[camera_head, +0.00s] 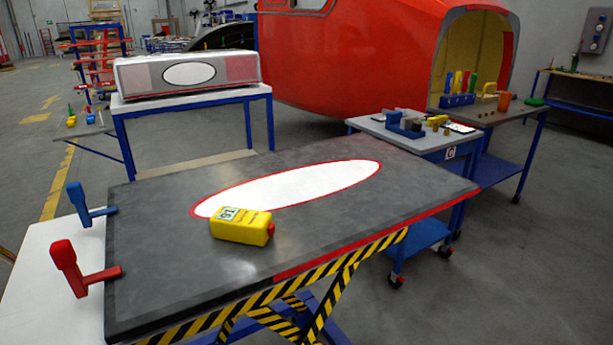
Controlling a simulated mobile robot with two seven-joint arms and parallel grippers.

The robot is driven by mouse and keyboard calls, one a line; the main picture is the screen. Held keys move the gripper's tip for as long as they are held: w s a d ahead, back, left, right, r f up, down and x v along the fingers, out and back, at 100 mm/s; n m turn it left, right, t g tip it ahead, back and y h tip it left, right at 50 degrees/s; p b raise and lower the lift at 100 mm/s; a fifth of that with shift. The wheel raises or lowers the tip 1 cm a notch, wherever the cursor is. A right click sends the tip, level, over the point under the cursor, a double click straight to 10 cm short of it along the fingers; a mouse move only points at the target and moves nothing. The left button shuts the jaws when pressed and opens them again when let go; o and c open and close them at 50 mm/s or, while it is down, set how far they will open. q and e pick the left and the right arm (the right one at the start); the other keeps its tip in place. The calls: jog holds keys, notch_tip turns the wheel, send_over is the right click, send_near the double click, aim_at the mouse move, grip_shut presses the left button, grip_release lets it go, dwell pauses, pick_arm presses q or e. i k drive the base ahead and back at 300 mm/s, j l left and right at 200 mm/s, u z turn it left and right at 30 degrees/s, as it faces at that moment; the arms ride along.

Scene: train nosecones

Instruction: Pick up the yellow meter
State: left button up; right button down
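The yellow meter (242,226) lies on the dark grey top of the lift table (170,270), left of the table's middle. Its top face carries a light label that appears to read "91" and some small dark print. A red part shows at its right end. It lies at the near left edge of a white oval with a red outline (300,185). Nothing covers it. Neither of my grippers shows in the head view.
A blue clamp-like handle (84,205) and a red one (76,268) stand at the table's left edge. Blue-framed carts with tools (430,126) stand behind right. A white panel on a bench (187,73) stands behind left. The tabletop around the meter is clear.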

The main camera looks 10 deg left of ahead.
aim_at(235, 224)
jog(key=u, duration=0.3)
jog(key=i+l+u, duration=0.1)
jog(key=l+u, duration=0.5)
jog(key=u, duration=0.15)
jog(key=l+u, duration=0.25)
jog(key=l, duration=1.3)
jog(key=k+l+u, duration=0.15)
jog(key=l, duration=0.6)
